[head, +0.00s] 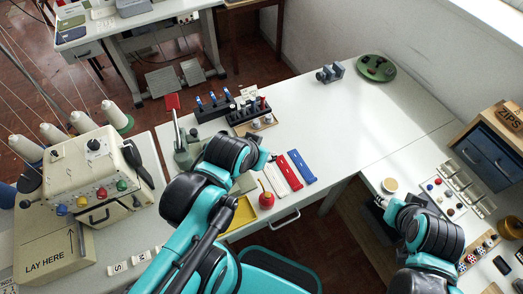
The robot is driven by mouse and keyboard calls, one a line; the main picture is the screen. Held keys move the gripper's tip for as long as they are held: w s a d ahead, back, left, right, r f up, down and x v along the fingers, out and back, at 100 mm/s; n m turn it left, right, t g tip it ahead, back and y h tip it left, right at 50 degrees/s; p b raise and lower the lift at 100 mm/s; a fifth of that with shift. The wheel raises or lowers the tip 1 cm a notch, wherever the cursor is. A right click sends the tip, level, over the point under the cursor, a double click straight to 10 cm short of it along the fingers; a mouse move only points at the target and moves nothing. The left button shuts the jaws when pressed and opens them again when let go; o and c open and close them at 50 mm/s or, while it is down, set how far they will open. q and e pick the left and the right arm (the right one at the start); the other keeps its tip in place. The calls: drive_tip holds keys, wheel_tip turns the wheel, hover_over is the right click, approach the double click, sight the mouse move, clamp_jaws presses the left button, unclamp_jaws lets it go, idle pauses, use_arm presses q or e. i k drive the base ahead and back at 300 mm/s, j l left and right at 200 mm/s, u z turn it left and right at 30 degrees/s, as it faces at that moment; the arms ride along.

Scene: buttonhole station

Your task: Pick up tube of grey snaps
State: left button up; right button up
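I cannot single out a tube of grey snaps for certain at this size. Small upright pieces stand in a black rack (211,106) and in a second black rack (250,112) beside it on the white table. My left gripper (267,158) is small and mostly hidden by its own wrist. It hangs over the table, nearer the front than the racks and just behind the red, white and blue strips. My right gripper (381,202) is a dark shape by the left edge of the right-hand table. Neither gripper's fingers show clearly.
A blue strip (302,167), white strip (289,172) and red strip (274,180) lie near the front edge. A red round object (266,199) and yellow tray (241,214) are close by. A green dish (376,68) stands far back. The table's middle right is clear.

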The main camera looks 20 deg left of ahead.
sight(243, 105)
drive_tip(key=l+u, duration=0.1)
drive_tip(key=u, duration=0.6)
drive_tip(key=l+u, duration=0.1)
drive_tip(key=u, duration=0.25)
drive_tip(key=j+u, duration=0.3)
drive_tip(key=i+l, duration=0.05)
drive_tip(key=l, duration=0.1)
